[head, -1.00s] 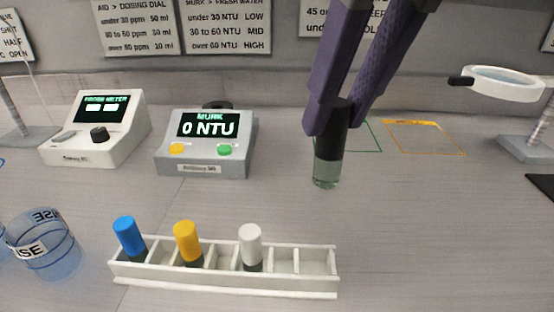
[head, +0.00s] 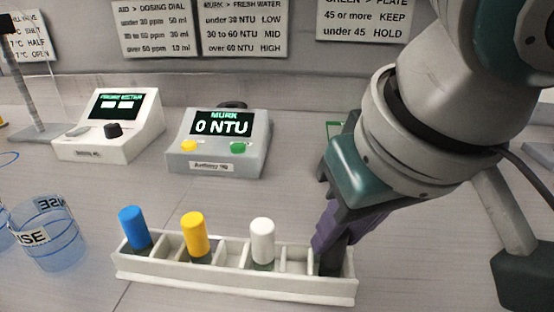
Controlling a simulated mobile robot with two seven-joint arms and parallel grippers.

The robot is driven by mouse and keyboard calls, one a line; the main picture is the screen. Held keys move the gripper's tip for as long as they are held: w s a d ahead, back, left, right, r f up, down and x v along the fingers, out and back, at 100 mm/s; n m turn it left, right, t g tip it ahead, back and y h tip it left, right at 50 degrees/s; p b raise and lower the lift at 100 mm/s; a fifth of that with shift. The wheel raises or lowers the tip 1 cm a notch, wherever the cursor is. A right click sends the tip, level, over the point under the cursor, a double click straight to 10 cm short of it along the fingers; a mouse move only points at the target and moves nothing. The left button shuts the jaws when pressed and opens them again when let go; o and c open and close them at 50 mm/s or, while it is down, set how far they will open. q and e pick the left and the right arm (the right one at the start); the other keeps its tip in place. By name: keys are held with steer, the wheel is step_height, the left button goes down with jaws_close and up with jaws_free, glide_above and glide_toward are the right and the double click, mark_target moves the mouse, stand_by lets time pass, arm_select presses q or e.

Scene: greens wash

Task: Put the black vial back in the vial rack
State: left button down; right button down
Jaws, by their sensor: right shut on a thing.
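The white vial rack (head: 235,286) stands at the front of the bench. It holds a blue-capped vial (head: 133,228), a yellow-capped vial (head: 195,234) and a white-capped vial (head: 262,241), with empty compartments between them. My right gripper (head: 334,240) points down at the rack's right end, its purple fingers shut on the black vial (head: 331,263). The black vial is at the rightmost compartment, mostly hidden by the fingers and the rack's front wall. I cannot tell whether it rests on the bottom. My left gripper is not in view.
A grey murk meter (head: 218,143) reading 0 NTU and a white meter (head: 109,126) stand behind the rack. A clear blue-tinted rinse cup (head: 50,236) stands to its left. My right arm covers the right side of the bench.

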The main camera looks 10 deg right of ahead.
steer(key=shift+f, duration=0.1)
steer(key=c, duration=0.7)
jaws_free()
steer(key=a+p+v, duration=0.1)
steer(key=p+v, duration=0.3)
steer(key=v, duration=0.8)
steer(key=s+a+f+n+y, duration=0.1)
steer(key=s+a+f+y, duration=0.15)
steer(key=a+f, duration=0.2)
steer(key=shift+m+h, duration=0.25)
steer(key=shift+m, duration=0.05)
steer(key=s+d+f, duration=0.1)
steer(key=d+f, duration=0.1)
steer(key=s+d+f, duration=0.1)
steer(key=d+f, duration=0.1)
steer(key=s+d+f, duration=0.1)
steer(key=d+f, duration=0.1)
steer(key=shift+d+f, duration=0.1)
steer(key=shift+f, duration=0.1)
steer(key=s+d+f, duration=0.1)
steer(key=s+d, duration=0.1)
steer(key=s+d+f+h, duration=0.1)
steer(key=d, duration=0.1)
steer(key=s+d+f+h, duration=0.1)
steer(key=s+d+f, duration=0.1)
steer(key=shift+s+d+f+g, duration=0.1)
steer(key=shift+s+d+g, duration=0.2)
steer(key=shift+d+g, duration=0.1)
